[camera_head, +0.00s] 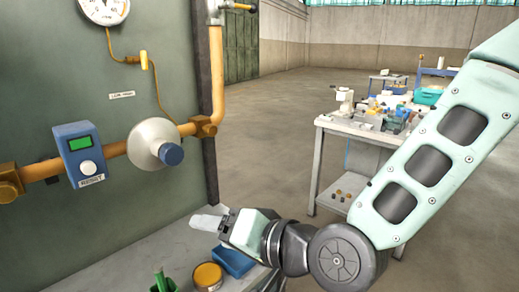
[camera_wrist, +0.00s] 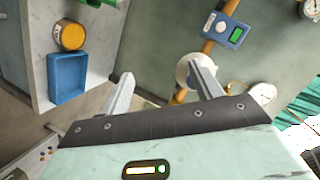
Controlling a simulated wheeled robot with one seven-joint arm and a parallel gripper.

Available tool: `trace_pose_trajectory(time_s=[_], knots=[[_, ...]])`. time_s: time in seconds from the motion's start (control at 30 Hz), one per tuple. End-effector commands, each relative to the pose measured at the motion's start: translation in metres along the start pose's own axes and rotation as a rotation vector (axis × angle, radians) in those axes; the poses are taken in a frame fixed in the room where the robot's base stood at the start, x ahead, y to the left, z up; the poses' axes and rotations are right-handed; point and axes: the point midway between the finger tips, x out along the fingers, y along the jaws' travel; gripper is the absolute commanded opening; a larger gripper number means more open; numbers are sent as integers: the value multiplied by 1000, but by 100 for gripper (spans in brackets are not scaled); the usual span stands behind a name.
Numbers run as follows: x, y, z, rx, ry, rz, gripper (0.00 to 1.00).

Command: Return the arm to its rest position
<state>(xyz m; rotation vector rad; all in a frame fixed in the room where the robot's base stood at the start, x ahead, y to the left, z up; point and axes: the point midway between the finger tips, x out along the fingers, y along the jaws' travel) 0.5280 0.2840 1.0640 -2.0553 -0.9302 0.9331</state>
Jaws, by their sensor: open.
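My gripper (camera_head: 207,222) is in front of the furnace panel, held above a grey bench with its fingers toward the left. In the wrist view my gripper (camera_wrist: 165,92) shows two pale fingers spread apart with nothing between them. My pale green arm runs from the upper right of the head view down to the gripper. The gripper is apart from the blue box with a green display (camera_head: 83,152) and from the round white regulator with a blue knob (camera_head: 155,143) on the orange pipe.
A blue tray (camera_head: 233,262) and a yellow-topped can (camera_head: 207,276) stand on the bench (camera_head: 130,262) below my gripper. A gauge (camera_head: 104,8) is on the panel above. A cluttered white table (camera_head: 345,122) stands behind my arm. Open floor (camera_head: 270,110) lies between panel and table.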

Motion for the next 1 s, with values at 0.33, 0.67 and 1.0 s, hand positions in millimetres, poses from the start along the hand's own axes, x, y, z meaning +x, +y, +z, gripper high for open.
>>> trace_pose_trajectory(time_s=[0.33, 0.67, 1.0], knots=[[-89, 85, 60, -456, -518, 472, 65], [-209, 103, 68, -553, -882, 723, 65], [-234, 103, 71, -546, -958, 752, 65]])
